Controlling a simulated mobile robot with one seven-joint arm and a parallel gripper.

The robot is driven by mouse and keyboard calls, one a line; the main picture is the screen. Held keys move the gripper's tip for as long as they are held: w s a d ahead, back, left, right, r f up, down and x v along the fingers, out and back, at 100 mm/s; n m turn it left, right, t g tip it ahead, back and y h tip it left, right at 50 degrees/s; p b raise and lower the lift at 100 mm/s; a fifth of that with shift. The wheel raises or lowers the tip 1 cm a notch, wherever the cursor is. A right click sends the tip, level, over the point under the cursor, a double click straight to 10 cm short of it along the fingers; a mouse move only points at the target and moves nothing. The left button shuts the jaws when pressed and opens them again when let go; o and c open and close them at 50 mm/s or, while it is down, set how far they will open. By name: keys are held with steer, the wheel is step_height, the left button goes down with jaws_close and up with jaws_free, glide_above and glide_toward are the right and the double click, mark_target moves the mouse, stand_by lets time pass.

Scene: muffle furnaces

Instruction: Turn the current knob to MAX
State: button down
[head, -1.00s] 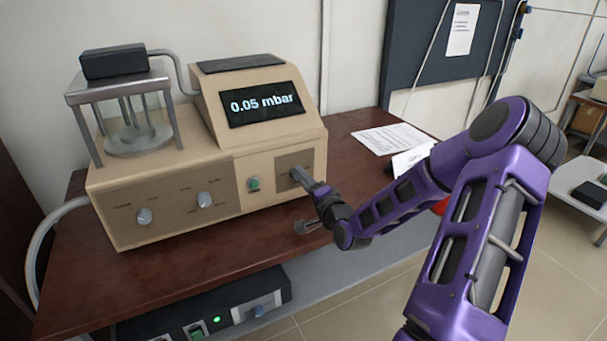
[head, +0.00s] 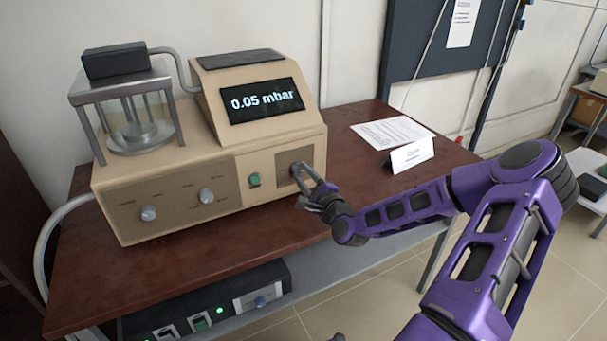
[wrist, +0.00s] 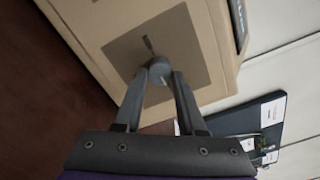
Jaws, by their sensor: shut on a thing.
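The beige machine (head: 228,149) stands on the table with a screen (head: 262,102) reading 0.05 mbar. On the brown square panel (wrist: 188,32) at its front right is a grey round knob (wrist: 158,69). My gripper (head: 304,176) is at this panel, its two fingers on either side of the knob and shut on it; this shows in the wrist view (wrist: 159,77). A pointer-like dark mark (wrist: 147,43) lies beside the knob. In the head view the fingers partly hide the knob. Its lettering cannot be read.
Two other grey knobs (head: 148,213) (head: 206,196) and a green button (head: 254,181) are left of my gripper. A glass chamber (head: 134,123) stands on the machine's left. Papers (head: 391,133) and a white folded card (head: 408,155) lie at right. A black unit (head: 215,302) sits below.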

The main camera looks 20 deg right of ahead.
steer(key=shift+m, duration=0.4)
steer(key=c, duration=0.5)
jaws_free()
steer(key=shift+s, duration=0.1)
steer(key=s+p, duration=0.1)
steer(key=s, duration=1.6)
steer(key=shift+s+d, duration=0.15)
steer(key=shift+d, duration=0.1)
